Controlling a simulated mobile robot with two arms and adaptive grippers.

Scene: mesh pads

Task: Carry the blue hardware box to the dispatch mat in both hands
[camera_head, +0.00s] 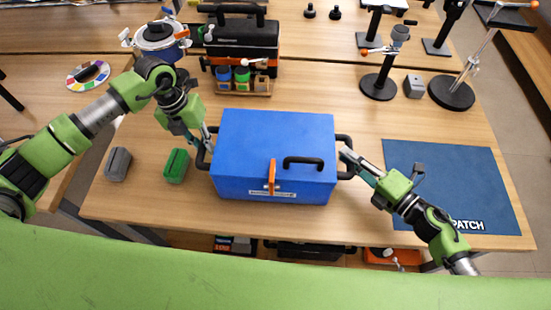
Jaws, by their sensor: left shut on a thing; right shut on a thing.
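The blue hardware box (245,150) is in the middle of the wooden table, upright, with black side handles, a black front handle and an orange latch. My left gripper (207,148) is shut on the box's left handle (202,158). My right gripper (346,158) is shut on its right handle (346,142). The dark blue dispatch mat (450,180) lies on the right of the table, partly covered by my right arm, which hides part of its lettering. I cannot tell whether the box touches the table.
Left of the box stand a green block (176,166) and a grey block (118,164). Behind it are a black and orange toolbox (243,42) and a rack of small bottles (243,82). Black-based stands (378,86) and a small grey block (414,86) are behind the mat.

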